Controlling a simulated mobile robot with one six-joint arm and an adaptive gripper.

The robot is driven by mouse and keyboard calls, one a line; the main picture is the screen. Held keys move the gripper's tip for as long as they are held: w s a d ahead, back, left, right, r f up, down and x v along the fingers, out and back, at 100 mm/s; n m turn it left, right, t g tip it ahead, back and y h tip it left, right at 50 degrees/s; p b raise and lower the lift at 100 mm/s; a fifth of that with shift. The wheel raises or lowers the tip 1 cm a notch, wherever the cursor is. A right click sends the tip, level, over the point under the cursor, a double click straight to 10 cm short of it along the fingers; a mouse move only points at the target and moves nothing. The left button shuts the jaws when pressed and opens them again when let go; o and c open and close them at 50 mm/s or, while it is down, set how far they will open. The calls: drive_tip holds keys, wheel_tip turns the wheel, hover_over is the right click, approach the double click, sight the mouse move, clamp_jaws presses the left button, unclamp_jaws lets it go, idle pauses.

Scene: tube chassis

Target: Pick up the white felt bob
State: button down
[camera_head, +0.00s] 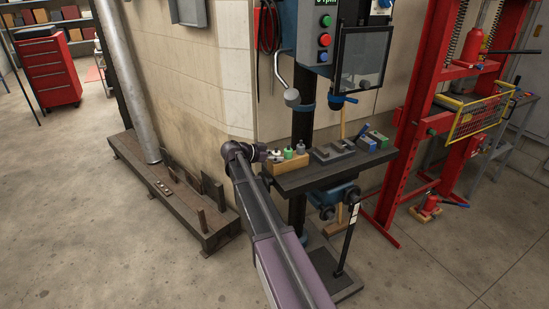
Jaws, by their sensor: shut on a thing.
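My gripper (268,153) reaches in from the left over a small wooden holder (290,167) on the drill press table. It is shut on the white felt bob (278,155), which shows as a small pale shape at the gripper's tip. The view is too small to tell whether the bob is clear of the holder. A green bob (288,153) stands just to the right in the holder. A grey bob (301,147) stands to the right of the green one. The fingers are dark and partly hidden by my wrist.
The dark drill press table (330,177) also carries a grey vise (333,152) and blue and green boxes (375,138). The press column (302,124) rises behind the holder. A beige wall (190,85) stands close behind my wrist. A red press frame (410,130) is at right.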

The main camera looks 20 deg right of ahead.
drive_tip(key=shift+r+p, duration=4.9)
drive_tip(key=shift+r, duration=0.05)
drive_tip(key=shift+a, duration=0.15)
